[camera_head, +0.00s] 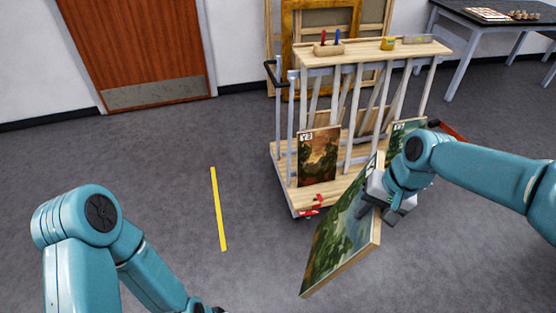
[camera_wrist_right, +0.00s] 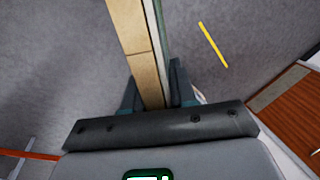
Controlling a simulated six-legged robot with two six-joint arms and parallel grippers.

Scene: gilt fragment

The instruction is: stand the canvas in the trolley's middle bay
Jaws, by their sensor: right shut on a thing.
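The canvas (camera_head: 338,238), a green landscape painting with a pale wooden edge, is tilted in front of the trolley. My right gripper (camera_head: 376,196) is shut on its upper part. The right wrist view shows the canvas edge-on (camera_wrist_right: 128,40) between the two fingers (camera_wrist_right: 153,92). The trolley (camera_head: 372,53) has a wooden top, a wooden deck and grey upright bars. A dark landscape canvas (camera_head: 318,158) stands in its left bay, and another painting (camera_head: 402,130) shows at the right. The held canvas and my arm partly hide the deck. My left gripper's fingers are outside the view.
Red clips (camera_head: 316,202) show at the deck's front. Frames (camera_head: 321,18) lean behind it. A yellow strip (camera_head: 218,208) marks the clear grey floor left of the trolley. A table (camera_head: 470,14) stands back right.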

